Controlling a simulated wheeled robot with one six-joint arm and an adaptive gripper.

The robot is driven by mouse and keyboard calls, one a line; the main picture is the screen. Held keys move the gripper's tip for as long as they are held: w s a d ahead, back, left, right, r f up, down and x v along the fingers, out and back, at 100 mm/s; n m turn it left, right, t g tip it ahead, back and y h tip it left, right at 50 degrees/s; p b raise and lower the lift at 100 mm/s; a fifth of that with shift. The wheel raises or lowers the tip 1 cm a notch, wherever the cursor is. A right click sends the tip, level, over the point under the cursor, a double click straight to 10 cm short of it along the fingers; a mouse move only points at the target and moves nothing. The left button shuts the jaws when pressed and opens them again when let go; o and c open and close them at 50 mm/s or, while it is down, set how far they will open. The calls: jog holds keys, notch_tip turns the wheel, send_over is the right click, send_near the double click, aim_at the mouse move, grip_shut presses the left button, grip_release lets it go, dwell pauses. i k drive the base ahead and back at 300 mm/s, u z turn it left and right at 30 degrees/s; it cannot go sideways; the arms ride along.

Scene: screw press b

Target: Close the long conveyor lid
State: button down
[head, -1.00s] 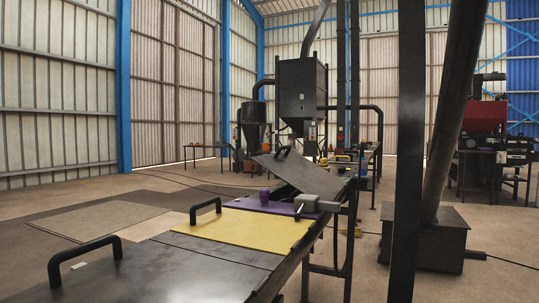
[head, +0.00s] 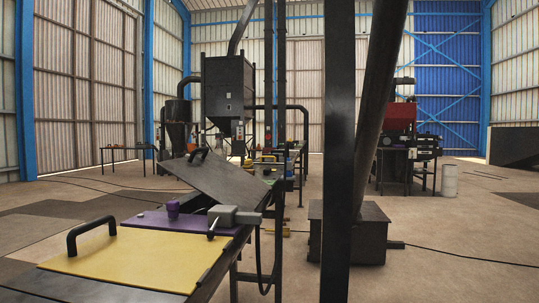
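The long conveyor runs from the bottom left away from me. A dark grey lid (head: 220,182) with a black handle (head: 199,154) stands tilted up on it, its left edge higher than its right. Nearer me, a yellow lid (head: 130,255) with a black handle (head: 90,233) lies flat. Between them is a purple panel (head: 152,219) with a purple knob (head: 173,209). Which lid the task means is not marked; the tilted dark one is the only one seen raised. My gripper is not in view.
A grey box with a lever (head: 235,217) sits on the conveyor's right edge. A dark post (head: 340,150) and a thick slanted pipe on a dark base block (head: 348,232) stand to the right. A white drum (head: 450,181) is farther right. Floor at the lower right is clear.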

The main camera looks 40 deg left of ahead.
aim_at(223, 182)
jog(key=z, duration=0.85)
jog(key=i, duration=3.5)
jog(key=u, duration=3.25)
jog(key=i, duration=4.1)
jog(key=u, duration=1.5)
